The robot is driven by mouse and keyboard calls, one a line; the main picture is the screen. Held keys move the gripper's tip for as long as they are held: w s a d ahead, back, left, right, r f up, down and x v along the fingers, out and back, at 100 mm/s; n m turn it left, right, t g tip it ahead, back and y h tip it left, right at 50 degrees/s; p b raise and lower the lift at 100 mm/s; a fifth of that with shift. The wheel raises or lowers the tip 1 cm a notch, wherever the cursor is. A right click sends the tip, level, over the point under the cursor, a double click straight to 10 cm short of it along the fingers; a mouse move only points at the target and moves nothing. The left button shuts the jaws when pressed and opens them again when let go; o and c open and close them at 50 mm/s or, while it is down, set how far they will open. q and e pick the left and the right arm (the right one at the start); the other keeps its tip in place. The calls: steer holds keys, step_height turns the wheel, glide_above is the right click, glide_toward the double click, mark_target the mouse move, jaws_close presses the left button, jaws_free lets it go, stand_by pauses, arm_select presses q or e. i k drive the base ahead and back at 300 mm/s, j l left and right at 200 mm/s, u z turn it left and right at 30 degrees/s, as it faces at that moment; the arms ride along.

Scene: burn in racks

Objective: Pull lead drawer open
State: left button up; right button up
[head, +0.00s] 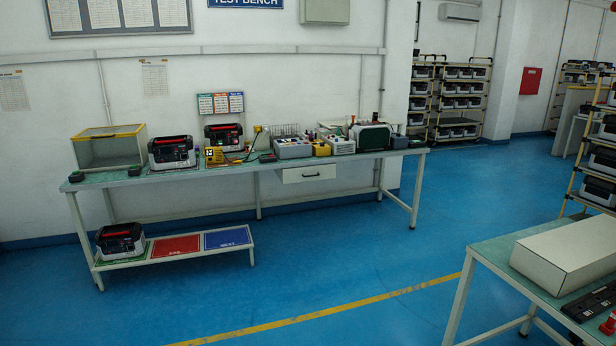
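A white drawer (305,173) with a dark handle (311,176) hangs under the top of the long test bench (345,165), right of the bench's middle. It looks shut, its front near the bench's front edge. I cannot read any label on it, so I cannot tell from the picture that it is the lead drawer. The bench stands against the far wall, some distance away across the floor. Neither of my grippers shows in the head view.
The blue floor (340,255) before the bench is clear, crossed by a yellow line (330,315). A second table (500,252) with a white box (570,250) stands at the lower right. A low shelf (130,263) stands under the bench's left end. Racks (600,155) stand right.

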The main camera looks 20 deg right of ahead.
mark_target(310, 173)
steer(key=i+l+z, duration=0.4)
steer(key=i+z, duration=0.65)
steer(key=i, duration=3.25)
steer(key=u, duration=0.05)
